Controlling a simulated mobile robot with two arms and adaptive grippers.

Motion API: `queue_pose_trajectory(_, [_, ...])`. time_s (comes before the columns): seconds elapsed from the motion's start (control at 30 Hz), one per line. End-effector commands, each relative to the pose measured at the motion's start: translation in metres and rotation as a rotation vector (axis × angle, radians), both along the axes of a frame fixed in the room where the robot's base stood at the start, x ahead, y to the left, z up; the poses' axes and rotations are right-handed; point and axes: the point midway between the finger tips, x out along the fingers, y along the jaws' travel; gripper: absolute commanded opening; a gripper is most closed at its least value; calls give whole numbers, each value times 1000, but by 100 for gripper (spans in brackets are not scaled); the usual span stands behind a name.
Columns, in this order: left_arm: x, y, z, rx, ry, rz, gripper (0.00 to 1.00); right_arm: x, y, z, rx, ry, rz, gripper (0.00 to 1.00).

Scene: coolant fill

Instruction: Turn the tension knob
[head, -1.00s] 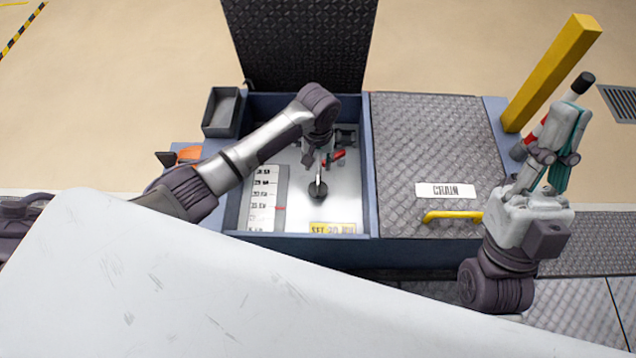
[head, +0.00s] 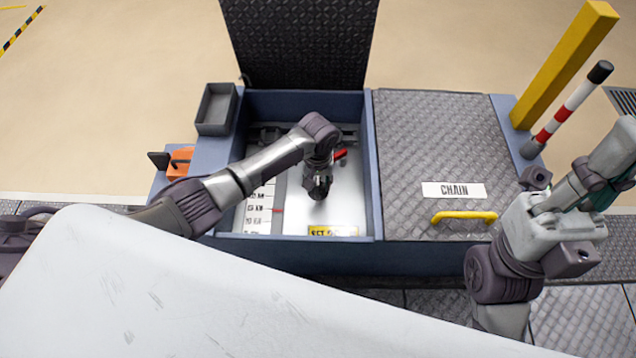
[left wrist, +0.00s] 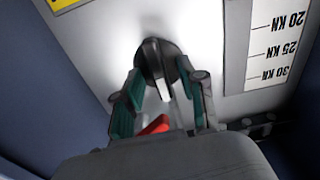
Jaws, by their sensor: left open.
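The tension knob (left wrist: 160,62) is dark and round with a pale raised bar, on the light panel in the left wrist view. My left gripper (left wrist: 160,84) is open, its teal-lined fingers on either side of the bar; I cannot tell whether they touch it. In the head view my left gripper (head: 319,192) reaches down into the open compartment and mostly hides the knob. A white scale (head: 257,210) with a red pointer (head: 278,210) lies left of it. My right gripper (head: 604,180) is at the right edge, partly cut off, its fingers unclear.
The compartment has blue walls (head: 367,170) and a raised dark lid (head: 300,45). A red part (head: 340,154) and a yellow label (head: 333,231) are inside. To the right are a closed CHAIN cover (head: 430,140), yellow handle (head: 465,216), yellow post (head: 565,65) and striped pole (head: 570,108).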

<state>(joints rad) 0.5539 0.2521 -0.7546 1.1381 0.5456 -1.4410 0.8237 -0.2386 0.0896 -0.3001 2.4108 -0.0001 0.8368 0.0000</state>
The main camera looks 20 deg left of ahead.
Motion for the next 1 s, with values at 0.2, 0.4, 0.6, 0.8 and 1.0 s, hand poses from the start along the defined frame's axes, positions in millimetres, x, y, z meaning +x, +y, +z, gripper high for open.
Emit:
queue_pose_trajectory(0.2, [0,0,0,0,0,0,26,0,0,0,0,0,0,0])
queue_pose_trajectory(0.4, [0,0,1,0,0,0,0,0,0,0,0,0,0,0])
queue_pose_trajectory(0.6, [0,0,1,0,0,-4,0,0,0,1,0,0,1,0])
queue_pose_trajectory(0.8, [0,-1,3,0,1,-51,0,-3,-1,7,5,-1,0,0])
queue_pose_trajectory(1.0, [-1,-1,5,0,3,-169,0,-7,-2,-3,5,71,3,0])
